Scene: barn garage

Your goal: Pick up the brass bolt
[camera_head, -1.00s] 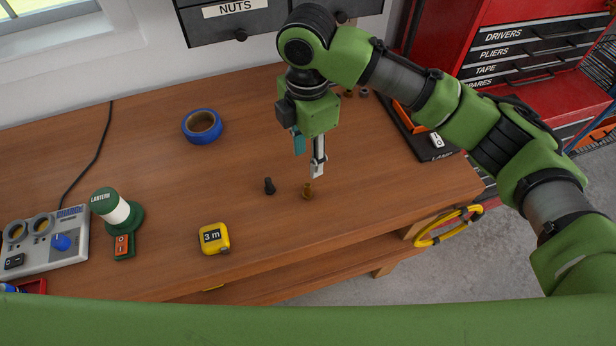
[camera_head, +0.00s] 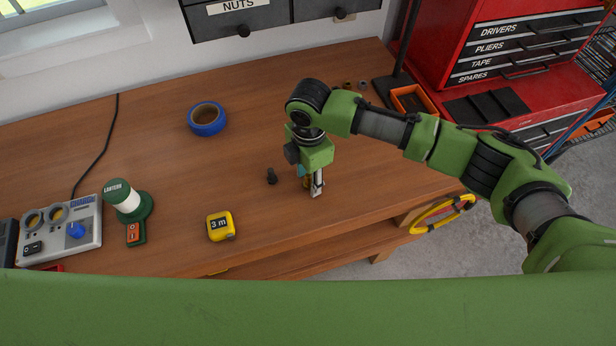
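The brass bolt (camera_head: 306,183) stands on the wooden workbench, mostly hidden by my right gripper. My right gripper (camera_head: 311,185) points down at the bolt, with its fingertips low by the bench top. One teal finger and one grey finger show, with a sliver of brass between them. I cannot tell whether the fingers press on the bolt. A dark bolt (camera_head: 271,176) stands just to the left of the gripper, apart from it. My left gripper is not in view.
On the workbench (camera_head: 160,170) are a blue tape roll (camera_head: 207,119), a yellow tape measure (camera_head: 221,226), a green lantern (camera_head: 128,201) and a grey charger (camera_head: 62,232). An orange tray (camera_head: 412,100) is at the back right. The bench is clear behind the dark bolt.

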